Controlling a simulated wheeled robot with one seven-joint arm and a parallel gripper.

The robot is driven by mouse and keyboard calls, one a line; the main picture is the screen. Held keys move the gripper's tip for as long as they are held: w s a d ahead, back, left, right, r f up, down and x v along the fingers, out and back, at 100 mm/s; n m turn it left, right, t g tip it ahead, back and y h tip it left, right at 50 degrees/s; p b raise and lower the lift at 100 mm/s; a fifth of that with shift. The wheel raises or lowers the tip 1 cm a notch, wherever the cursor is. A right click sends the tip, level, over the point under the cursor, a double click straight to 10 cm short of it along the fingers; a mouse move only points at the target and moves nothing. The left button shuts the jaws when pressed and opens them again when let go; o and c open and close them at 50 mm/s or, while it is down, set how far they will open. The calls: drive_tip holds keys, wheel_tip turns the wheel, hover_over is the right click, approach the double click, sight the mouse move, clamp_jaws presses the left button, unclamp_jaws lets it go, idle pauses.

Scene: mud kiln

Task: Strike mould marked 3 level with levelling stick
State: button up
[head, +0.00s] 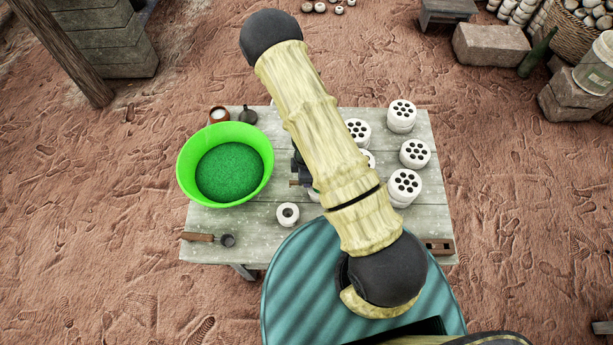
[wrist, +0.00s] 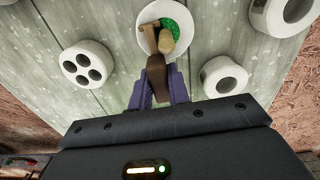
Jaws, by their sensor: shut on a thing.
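In the wrist view my gripper (wrist: 158,92) is shut on the levelling stick (wrist: 156,72), which has a dark brown grip and pale wooden parts beyond it. The pale end lies over a round white mould (wrist: 142,36) with green grains in its opening. I cannot tell whether the stick touches the rim, and no number shows on the mould. Nearby are a white mould with several holes (wrist: 69,57) and single-opening white moulds (wrist: 211,82). In the head view my arm hides most of the gripper and the mould under it.
On the table (head: 265,235) a bright green basin (head: 184,180) of green grains stands left, with a scoop (head: 203,238) in front. A small white mould (head: 287,221) stands front centre. Several white many-holed pieces (head: 414,161) stand right. A small brown block (head: 438,246) is at the front right corner.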

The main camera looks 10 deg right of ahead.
drive_tip(key=shift+w+d+r+p, duration=0.1)
drive_tip(key=shift+w+p, duration=0.35)
drive_tip(key=shift+p, duration=0.1)
idle(0.5)
drive_tip(key=shift+w, duration=0.25)
drive_tip(key=shift+d+p, duration=0.1)
drive_tip(key=shift+p, duration=0.2)
drive_tip(key=shift+w, duration=0.35)
wheel_tip(320, 180, up, 7)
drive_tip(key=p, duration=0.6)
idle(0.6)
drive_tip(key=shift+s, duration=0.1)
idle(0.3)
